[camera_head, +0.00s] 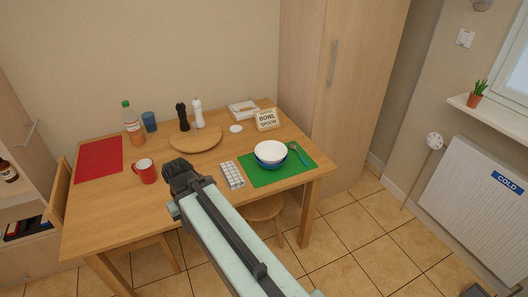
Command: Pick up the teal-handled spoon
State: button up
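The spoon with a teal handle (301,156) lies on a green placemat (271,178) at the right end of the wooden table. It is just right of a white and blue bowl (270,153). My gripper (178,172) is dark and reaches over the table's front edge, left of the placemat and well apart from the spoon. From this angle I cannot tell whether its fingers are open or shut.
A checked cloth (232,175) lies between my gripper and the placemat. A red mug (145,170) stands to the left. A sign reading "BOWL SPOON" (266,120) stands behind the bowl. Behind are a round board (195,143), shakers and a bottle (132,125). A stool (262,209) is below.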

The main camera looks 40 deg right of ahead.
aim_at(292, 146)
jog(key=u, duration=1.4)
jog(key=k, duration=0.9)
jog(key=z, duration=1.3)
jog(key=i, duration=1)
jog(key=u, duration=0.1)
